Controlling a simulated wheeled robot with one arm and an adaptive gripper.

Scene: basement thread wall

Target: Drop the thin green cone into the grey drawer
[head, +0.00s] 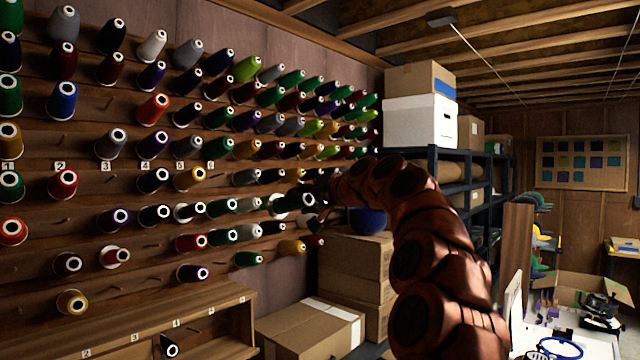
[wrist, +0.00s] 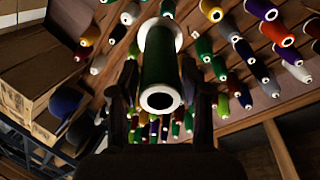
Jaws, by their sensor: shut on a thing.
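The thin green cone (wrist: 160,66) is between the two fingers of my gripper (wrist: 160,85) in the wrist view. It is a dark green thread spool with pale ends, and my gripper is shut on it. In the head view my gripper (head: 318,196) is close to the thread wall, in front of the right-hand columns of spools. A dark green cone (head: 288,204) shows at its fingers, partly hidden. I cannot make out a grey drawer in either view.
The wall is crowded with spools on pegs. A wooden cabinet (head: 140,325) with numbered compartments stands at lower left, with a dark cone (head: 169,346) in it. Cardboard boxes (head: 355,270) and a blue bowl (head: 368,220) are beside my arm. A dark shelf (head: 480,185) stands behind.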

